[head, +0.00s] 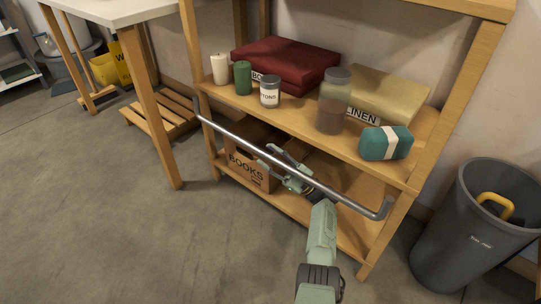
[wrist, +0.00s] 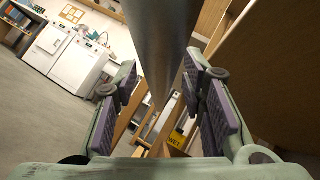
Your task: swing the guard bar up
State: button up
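The guard bar (head: 245,143) is a grey metal rod that runs slantwise across the front of the wooden shelf, below the middle board. Its ends bend in toward the shelf posts. My gripper (head: 284,165) is at the middle of the bar. In the wrist view the bar (wrist: 160,45) passes between the two purple-padded fingers of my gripper (wrist: 163,100). The fingers stand apart, with a gap showing between the left pads and the bar. Whether the right pads touch the bar I cannot tell.
The shelf's middle board (head: 300,112) holds candles, jars, a red box (head: 285,62), a linen box (head: 385,95) and a teal bundle (head: 374,145). A books carton (head: 247,168) sits below. A grey bin (head: 470,225) stands right.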

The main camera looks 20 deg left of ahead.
jog(key=shift+c, duration=0.3)
grip_shut()
dwell(0.6)
